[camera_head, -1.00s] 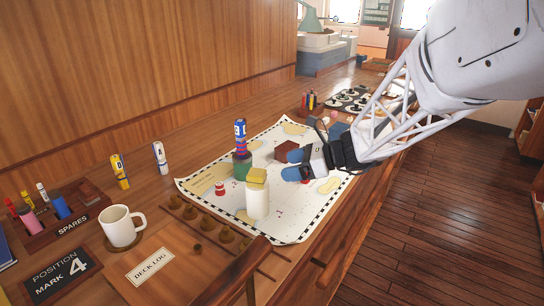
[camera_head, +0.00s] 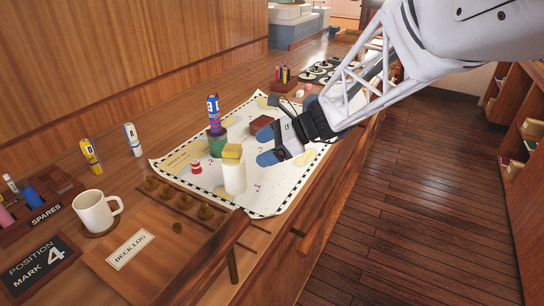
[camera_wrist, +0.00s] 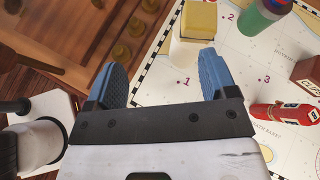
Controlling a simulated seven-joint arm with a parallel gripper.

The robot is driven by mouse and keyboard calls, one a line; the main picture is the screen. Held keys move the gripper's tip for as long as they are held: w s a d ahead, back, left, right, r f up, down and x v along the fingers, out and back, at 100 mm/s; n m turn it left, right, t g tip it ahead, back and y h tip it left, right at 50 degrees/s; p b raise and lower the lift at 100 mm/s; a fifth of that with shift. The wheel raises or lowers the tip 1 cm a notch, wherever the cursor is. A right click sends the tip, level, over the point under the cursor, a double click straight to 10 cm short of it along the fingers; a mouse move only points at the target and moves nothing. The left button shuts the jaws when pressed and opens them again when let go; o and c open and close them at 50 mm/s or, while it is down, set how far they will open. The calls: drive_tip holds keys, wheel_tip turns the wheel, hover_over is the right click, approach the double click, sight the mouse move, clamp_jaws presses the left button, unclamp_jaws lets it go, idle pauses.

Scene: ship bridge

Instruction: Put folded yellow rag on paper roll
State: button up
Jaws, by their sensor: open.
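The folded yellow rag (camera_head: 232,151) lies on top of the upright white paper roll (camera_head: 234,178), which stands on the chart. In the wrist view the yellow rag (camera_wrist: 199,15) and the paper roll (camera_wrist: 188,52) show at the top, beyond my fingertips. My gripper (camera_head: 268,146) is open and empty, to the right of the roll and apart from the rag.
A green can (camera_head: 217,144) with a blue-and-red can on it stands behind the roll. A small red-and-white buoy (camera_head: 196,168) is at its left. A dark red box (camera_head: 266,124) sits behind my gripper. A white mug (camera_head: 95,212) stands at front left.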

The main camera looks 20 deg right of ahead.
drive_tip(key=s+d+n+g+h, duration=0.1)
drive_tip(key=s+d+n+h, duration=0.2)
drive_tip(key=s+n+h, duration=0.8)
drive_tip(key=s+n, duration=0.8)
drive_tip(key=s, duration=0.5)
drive_tip(key=shift+s+r, duration=0.15)
drive_tip(key=shift+r, duration=0.25)
